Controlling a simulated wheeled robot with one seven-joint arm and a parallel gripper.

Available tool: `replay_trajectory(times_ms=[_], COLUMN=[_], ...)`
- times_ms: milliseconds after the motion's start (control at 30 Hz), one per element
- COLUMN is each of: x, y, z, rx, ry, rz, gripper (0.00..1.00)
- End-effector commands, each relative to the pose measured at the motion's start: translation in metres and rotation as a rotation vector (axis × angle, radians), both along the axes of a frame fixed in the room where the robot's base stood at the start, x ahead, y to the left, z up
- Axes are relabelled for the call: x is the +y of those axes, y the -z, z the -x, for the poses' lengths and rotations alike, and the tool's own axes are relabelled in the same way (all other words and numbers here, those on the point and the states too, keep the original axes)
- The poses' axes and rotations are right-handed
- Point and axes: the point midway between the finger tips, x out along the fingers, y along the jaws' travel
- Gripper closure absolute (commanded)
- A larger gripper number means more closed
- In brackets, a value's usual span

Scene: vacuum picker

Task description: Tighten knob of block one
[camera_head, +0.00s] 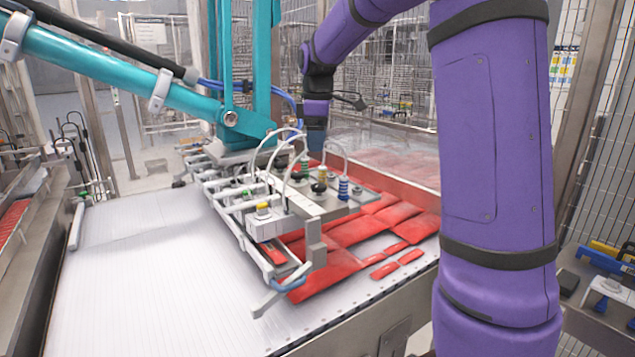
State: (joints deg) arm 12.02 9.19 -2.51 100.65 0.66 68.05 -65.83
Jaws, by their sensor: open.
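The vacuum picker (300,205) is a grey frame with several blocks, hoses and fittings, standing over the belt. A block with a yellow knob (263,210) is at its front left. A green knob or fitting (304,166), a black one with a yellow base (320,182) and a blue one (343,188) stand on its right part. I cannot tell which is block one. My gripper (316,150) points down at the far side of the picker, close above or behind the green fitting. It is open, but its fingertips are small and unclear.
Red packs (360,232) lie under and right of the picker. The white belt (150,260) is bare at the left. A teal machine arm (120,72) reaches over from the left to the picker. Wire mesh fencing (400,70) stands behind. My purple arm hides part of the right side.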

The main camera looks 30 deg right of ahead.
Motion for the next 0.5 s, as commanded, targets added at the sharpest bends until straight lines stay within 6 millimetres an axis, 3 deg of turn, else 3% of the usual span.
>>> replay_trajectory(times_ms=[200,367,500], x=[-0.017,-0.019,-0.018], y=[0.015,0.024,0.042], z=[-0.023,-0.025,-0.024], rx=[0.035,0.04,0.041], ry=[-0.072,-0.082,-0.081], rz=[-0.004,-0.006,-0.005], gripper=[0.31,0.31,0.31])
